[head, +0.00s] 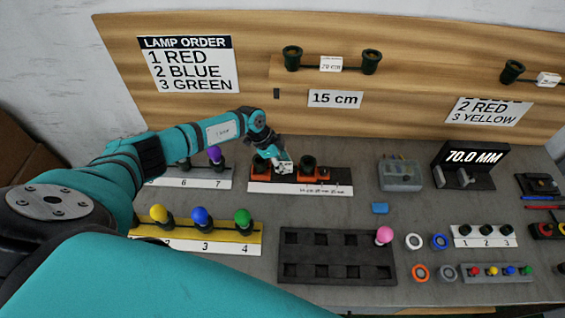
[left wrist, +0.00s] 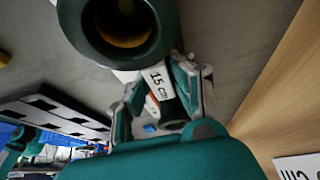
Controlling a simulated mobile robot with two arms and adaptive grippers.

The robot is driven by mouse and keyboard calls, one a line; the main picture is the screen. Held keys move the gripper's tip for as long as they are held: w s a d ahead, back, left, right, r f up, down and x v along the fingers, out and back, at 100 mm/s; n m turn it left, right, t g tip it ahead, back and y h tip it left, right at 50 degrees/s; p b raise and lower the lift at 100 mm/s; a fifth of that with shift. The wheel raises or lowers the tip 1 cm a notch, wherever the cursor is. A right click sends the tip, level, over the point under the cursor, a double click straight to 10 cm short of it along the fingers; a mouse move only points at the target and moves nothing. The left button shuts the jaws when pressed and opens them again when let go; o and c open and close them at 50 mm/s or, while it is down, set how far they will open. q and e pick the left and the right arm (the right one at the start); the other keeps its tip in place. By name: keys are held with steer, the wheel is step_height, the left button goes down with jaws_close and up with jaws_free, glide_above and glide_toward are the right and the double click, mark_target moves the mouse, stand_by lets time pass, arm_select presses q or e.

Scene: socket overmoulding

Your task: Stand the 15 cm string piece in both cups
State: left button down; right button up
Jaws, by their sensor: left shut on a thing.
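My left gripper (head: 283,166) is shut on the 15 cm string piece, around its middle by the white "15 cm" label (left wrist: 158,78). The piece has a dark green socket at each end: the left socket (head: 260,162) and the right socket (head: 308,161). In the left wrist view one socket (left wrist: 122,25) looms large, its open mouth facing the camera. The two orange cups, left (head: 256,174) and right (head: 300,173), sit on the white-fronted board. The sockets appear at the cups; I cannot tell whether they are fully seated. My right gripper is out of view.
A black tray with square pockets (head: 338,272) lies in front, with a pink lamp (head: 384,236) at its corner. A yellow lamp rack (head: 190,232) stands front left. Another string hangs on the back panel (head: 330,64).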

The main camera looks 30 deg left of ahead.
arm_select(q)
steer(key=shift+f, duration=0.6)
steer(key=c, duration=1.1)
jaws_free()
steer(key=shift+o, duration=0.2)
steer(key=v, duration=1.2)
steer(key=shift+d, duration=0.1)
